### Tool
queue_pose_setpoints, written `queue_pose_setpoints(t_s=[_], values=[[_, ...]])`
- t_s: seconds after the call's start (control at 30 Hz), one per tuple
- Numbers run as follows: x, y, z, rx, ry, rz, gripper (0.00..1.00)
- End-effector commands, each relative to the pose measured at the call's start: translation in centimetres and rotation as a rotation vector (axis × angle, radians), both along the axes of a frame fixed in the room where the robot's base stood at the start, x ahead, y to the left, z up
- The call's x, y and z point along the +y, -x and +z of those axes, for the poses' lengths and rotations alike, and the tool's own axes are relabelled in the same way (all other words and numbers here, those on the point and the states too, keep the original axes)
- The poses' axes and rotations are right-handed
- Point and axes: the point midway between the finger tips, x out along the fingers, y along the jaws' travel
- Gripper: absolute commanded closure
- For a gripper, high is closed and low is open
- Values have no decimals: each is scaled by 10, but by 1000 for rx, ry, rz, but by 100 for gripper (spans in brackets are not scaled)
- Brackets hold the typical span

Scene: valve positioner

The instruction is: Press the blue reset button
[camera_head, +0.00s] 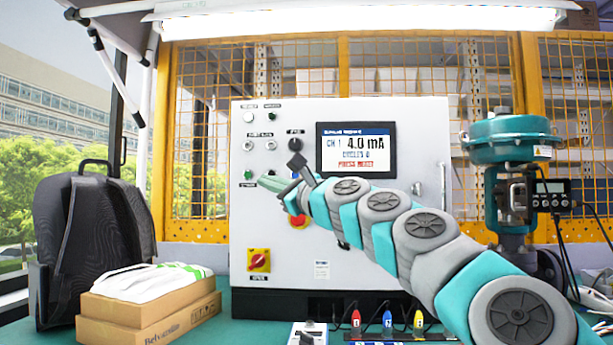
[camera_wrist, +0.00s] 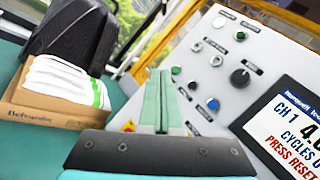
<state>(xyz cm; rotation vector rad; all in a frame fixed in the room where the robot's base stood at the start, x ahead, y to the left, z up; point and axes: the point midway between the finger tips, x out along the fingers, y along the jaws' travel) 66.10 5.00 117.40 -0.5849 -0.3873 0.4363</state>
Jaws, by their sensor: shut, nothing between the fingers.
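The blue reset button (camera_wrist: 213,104) is a small round button on the light grey control panel (camera_head: 400,240). In the wrist view it is right of my fingertips, at the end of a row with a green button (camera_wrist: 176,70) and a dark one (camera_wrist: 193,86). The fingers also show in the wrist view (camera_wrist: 160,76). I cannot tell their exact distance from the panel.
A screen (camera_head: 356,150) reads CH 1 4.0 mA, CYCLES 0. A black knob (camera_wrist: 240,78) is above the blue button. A red-yellow switch (camera_head: 258,261) is low on the panel. A backpack (camera_head: 90,240) and cardboard boxes (camera_head: 150,315) stand left; a teal valve actuator (camera_head: 510,140) stands right.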

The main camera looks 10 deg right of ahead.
Motion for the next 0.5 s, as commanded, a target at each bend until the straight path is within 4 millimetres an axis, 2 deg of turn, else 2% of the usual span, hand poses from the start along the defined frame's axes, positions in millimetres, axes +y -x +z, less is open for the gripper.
queue_pose_setpoints(t_s=[0.2, 0.33, 0.5], values=[[-33, -18, 14, 16, -155, -38, 100], [-41, -21, 17, 17, -188, -47, 100], [-42, -22, 17, 18, -194, -47, 100]])
